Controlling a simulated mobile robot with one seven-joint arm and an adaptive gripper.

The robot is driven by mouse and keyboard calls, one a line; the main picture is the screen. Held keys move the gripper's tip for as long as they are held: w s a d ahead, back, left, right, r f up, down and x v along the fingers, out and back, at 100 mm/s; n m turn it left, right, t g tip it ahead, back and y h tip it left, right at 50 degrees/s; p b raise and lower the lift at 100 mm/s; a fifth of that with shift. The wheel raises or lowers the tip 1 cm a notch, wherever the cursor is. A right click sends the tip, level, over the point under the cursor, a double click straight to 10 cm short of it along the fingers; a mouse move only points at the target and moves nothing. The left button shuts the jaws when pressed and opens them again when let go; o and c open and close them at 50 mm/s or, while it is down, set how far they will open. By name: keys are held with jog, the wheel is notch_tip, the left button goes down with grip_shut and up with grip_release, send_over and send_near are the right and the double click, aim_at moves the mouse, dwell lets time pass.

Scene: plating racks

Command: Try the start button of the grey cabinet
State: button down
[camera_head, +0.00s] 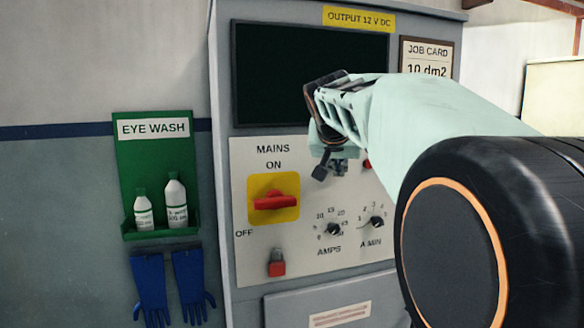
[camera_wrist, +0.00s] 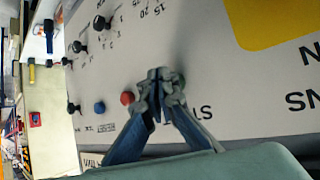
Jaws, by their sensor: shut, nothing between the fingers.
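The grey cabinet (camera_head: 222,180) stands ahead with a pale control panel. My gripper (camera_head: 331,168) is shut and empty in front of the upper right of this panel. In the wrist view my closed fingertips (camera_wrist: 160,82) lie over the panel between a red button (camera_wrist: 127,98) and partly hidden lettering that seems to begin "ST". No start button shows clearly; my fingers cover that spot. I cannot tell whether they touch the panel. A red button (camera_head: 367,163) peeks out right of my gripper, and a blue button (camera_wrist: 100,107) sits beyond the red one.
The panel also bears a red mains switch (camera_head: 275,202) on a yellow plate, an amps knob (camera_head: 333,229), a second knob (camera_head: 376,222) and a red padlock (camera_head: 277,263). A dark screen (camera_head: 270,75) is above. A green eye wash station (camera_head: 128,170) and blue gloves (camera_head: 150,285) hang left.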

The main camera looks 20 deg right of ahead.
jog(key=shift+w, duration=0.45)
dwell(0.4)
dwell(0.3)
jog(key=shift+s+b, duration=0.35)
jog(key=shift+s, duration=0.55)
jog(key=s+b, duration=0.2)
jog(key=s, duration=0.3)
jog(key=shift+d, duration=0.1)
jog(key=shift+r, duration=0.1)
dwell(0.4)
